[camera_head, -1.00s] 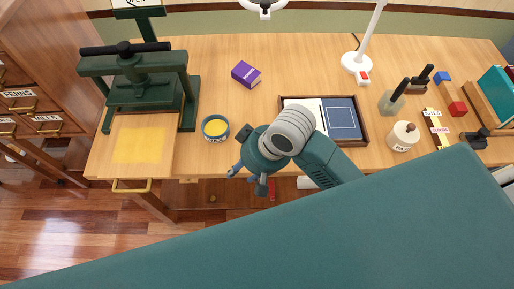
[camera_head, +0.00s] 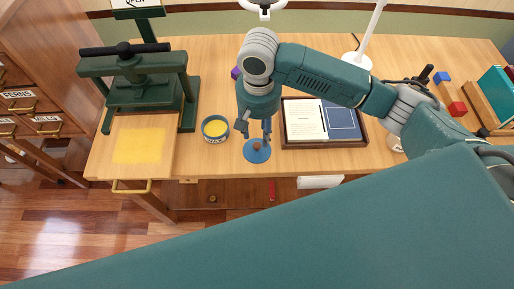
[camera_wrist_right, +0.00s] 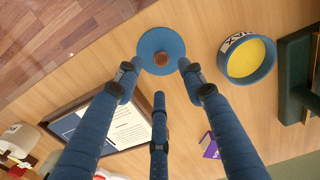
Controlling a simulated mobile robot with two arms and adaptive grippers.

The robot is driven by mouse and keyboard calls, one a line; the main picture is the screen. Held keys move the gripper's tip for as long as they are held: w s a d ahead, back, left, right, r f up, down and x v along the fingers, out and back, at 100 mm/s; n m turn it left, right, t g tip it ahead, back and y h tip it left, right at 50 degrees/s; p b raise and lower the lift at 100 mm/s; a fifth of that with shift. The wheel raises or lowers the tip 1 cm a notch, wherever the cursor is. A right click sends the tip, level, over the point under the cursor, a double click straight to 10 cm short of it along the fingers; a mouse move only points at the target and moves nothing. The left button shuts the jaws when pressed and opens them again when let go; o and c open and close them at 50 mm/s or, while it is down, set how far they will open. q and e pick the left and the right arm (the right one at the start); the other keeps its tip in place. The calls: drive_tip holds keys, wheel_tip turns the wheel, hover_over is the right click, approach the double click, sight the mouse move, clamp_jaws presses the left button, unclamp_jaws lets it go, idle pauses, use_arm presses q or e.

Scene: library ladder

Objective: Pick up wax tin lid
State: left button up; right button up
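The wax tin lid is a round blue disc (camera_head: 257,153) with a brown knob, lying flat near the table's front edge. In the right wrist view the lid (camera_wrist_right: 148,42) is at the top centre, just beyond the fingertips. My right gripper (camera_head: 254,128) points down above the lid; its three fingers (camera_wrist_right: 157,76) are spread with nothing between them. The fingers look apart from the knob. The open wax tin (camera_head: 215,138) with yellow wax stands left of the lid; it also shows in the wrist view (camera_wrist_right: 228,65). My left gripper is not in view.
A dark green press (camera_head: 150,92) stands at the left. A dark-rimmed tray (camera_head: 326,145) with a printed sheet and a blue panel lies right of the lid. A purple box (camera_head: 235,73) is mostly hidden behind my arm. A white lamp (camera_head: 368,40) stands at the back.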

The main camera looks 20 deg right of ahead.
sight(257, 145)
drive_tip(key=shift+s+a+f+p, duration=0.15)
drive_tip(key=shift+f+p, duration=0.1)
drive_tip(key=shift+f, duration=1.3)
drive_tip(key=shift+a+f+p, duration=0.1)
drive_tip(key=shift+f+p, duration=0.1)
drive_tip(key=shift+f, duration=1.3)
clamp_jaws()
